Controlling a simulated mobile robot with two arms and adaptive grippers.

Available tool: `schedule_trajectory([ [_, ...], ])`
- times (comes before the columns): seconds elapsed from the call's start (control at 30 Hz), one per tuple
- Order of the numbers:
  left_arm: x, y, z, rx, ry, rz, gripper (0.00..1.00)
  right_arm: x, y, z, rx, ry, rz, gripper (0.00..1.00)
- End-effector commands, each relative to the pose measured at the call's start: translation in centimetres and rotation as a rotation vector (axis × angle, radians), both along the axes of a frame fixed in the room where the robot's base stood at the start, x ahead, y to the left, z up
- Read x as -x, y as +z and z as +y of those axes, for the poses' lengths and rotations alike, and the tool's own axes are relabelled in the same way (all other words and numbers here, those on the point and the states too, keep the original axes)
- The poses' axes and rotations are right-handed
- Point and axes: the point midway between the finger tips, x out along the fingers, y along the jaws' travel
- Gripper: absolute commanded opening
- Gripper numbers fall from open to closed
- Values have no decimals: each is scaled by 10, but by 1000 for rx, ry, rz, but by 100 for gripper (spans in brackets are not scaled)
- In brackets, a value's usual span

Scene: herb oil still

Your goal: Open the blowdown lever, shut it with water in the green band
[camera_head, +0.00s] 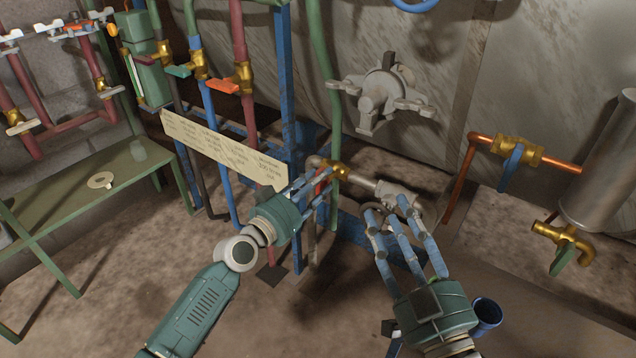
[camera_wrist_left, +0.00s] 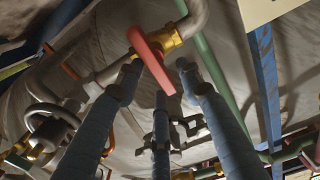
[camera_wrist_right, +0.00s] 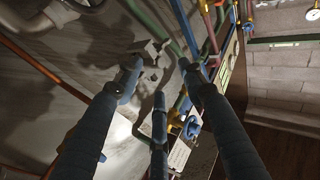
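The blowdown lever is probably the red lever on a brass valve (camera_head: 335,170) low in the pipework. In the left wrist view the red lever (camera_wrist_left: 152,64) hangs from the valve between my spread finger tips. My left gripper (camera_head: 316,186) is open at the lever, and its fingers partly hide it in the head view. I cannot tell whether they touch it. My right gripper (camera_head: 390,208) is open, its fingers by the grey fitting (camera_head: 398,193) on the pipe right of that valve. A green gauge housing (camera_head: 146,62) stands at upper left; no water level or green band is readable.
A tan written sign (camera_head: 222,150) hangs left of my left gripper. Green-handled and orange-handled valves (camera_head: 222,86) sit above it. A green table (camera_head: 75,185) stands at left. A blue-handled valve (camera_head: 510,165) and a grey tank (camera_head: 605,165) are at right. Blue posts and pipes crowd the middle.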

Motion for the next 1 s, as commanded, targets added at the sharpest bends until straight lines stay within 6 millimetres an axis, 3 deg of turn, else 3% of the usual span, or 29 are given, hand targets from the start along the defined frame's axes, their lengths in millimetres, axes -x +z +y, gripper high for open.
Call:
schedule_trajectory([
  [0.23,-1,0,-1,0,0,0,37,0,1,0,-2,0,-4,40],
  [0.43,0,0,0,0,0,0,0,0,1,0,-2,0,-4,40],
  [0.77,-1,0,0,18,0,12,0,1,2,0,-4,0,-10,40],
  [1.0,-2,0,2,110,1,79,0,5,24,2,-30,7,-107,40],
])
